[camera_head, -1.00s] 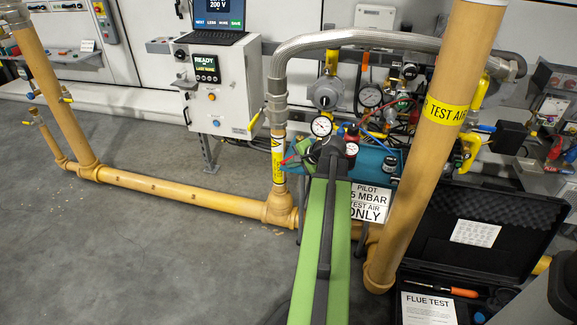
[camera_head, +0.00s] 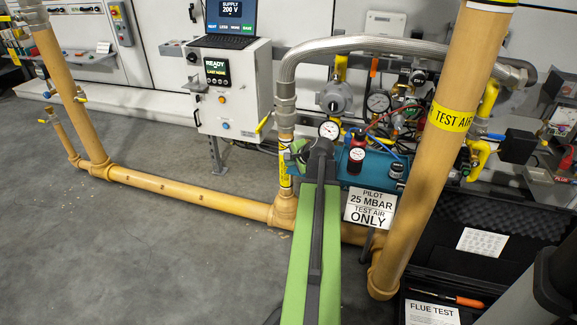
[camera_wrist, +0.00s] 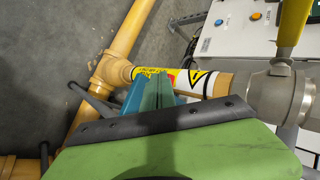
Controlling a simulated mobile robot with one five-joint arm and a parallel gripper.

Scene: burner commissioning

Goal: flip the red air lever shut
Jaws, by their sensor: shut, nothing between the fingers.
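My gripper (camera_wrist: 152,80) is shut and empty. In the wrist view its fingers reach toward the upright yellow pipe (camera_wrist: 217,84) with warning labels. A small red patch (camera_wrist: 172,80) shows just beyond the fingertips; I cannot tell whether it is the red air lever or part of a label, nor whether the fingers touch it. In the head view my green arm and dark wrist cover the area right of that pipe (camera_head: 286,207), so no red lever is clearly visible there.
A control box (camera_head: 230,100) stands at left. Open floor (camera_head: 150,260) lies at front left.

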